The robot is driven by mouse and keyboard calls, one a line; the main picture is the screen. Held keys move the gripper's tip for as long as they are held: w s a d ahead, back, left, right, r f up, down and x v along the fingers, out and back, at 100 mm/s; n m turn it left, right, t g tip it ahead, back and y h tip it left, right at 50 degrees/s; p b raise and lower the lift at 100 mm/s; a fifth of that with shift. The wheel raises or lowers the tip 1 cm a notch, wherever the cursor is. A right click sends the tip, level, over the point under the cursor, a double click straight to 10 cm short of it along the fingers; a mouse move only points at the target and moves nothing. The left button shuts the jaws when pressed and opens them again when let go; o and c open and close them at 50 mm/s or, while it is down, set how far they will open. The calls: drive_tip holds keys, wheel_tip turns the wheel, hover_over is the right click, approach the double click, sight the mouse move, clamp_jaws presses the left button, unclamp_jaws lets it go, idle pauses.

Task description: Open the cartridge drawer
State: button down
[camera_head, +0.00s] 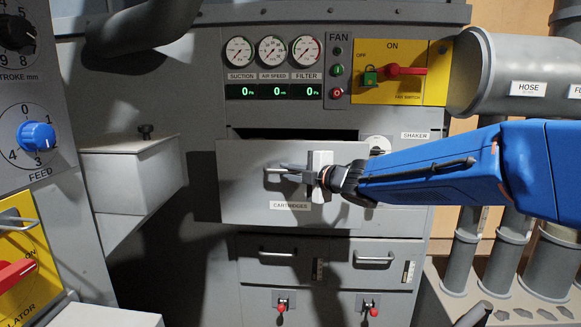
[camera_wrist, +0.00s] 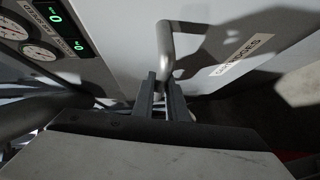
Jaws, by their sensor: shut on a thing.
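The cartridge drawer (camera_head: 240,200) is a grey panel labelled CARTRIDGES in the middle of the cabinet. Its front stands out from the cabinet, with a dark gap along its top edge, so it is at least partly open. Its bar handle (camera_head: 274,179) is partly hidden by my gripper (camera_head: 308,178). In the wrist view the handle (camera_wrist: 166,45) runs down between the two fingers of my gripper (camera_wrist: 164,92), which are shut on it. The wrist view also shows the label on the drawer front (camera_wrist: 235,45). The inside of the drawer cannot be seen.
Three gauges (camera_head: 272,51) and a yellow fan switch panel (camera_head: 394,93) with a red lever and green padlock are above. A grey box (camera_head: 130,175) juts out at left; pipes (camera_head: 515,75) stand at right.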

drive_tip(key=s, duration=1.6)
drive_tip(key=shift+s, duration=0.35)
drive_tip(key=shift+f, duration=0.1)
drive_tip(key=c, duration=1.8)
unclamp_jaws()
drive_tip(key=shift+o, duration=0.2)
drive_tip(key=shift+d, duration=0.1)
drive_tip(key=v, duration=1.7)
drive_tip(key=shift+d, duration=0.2)
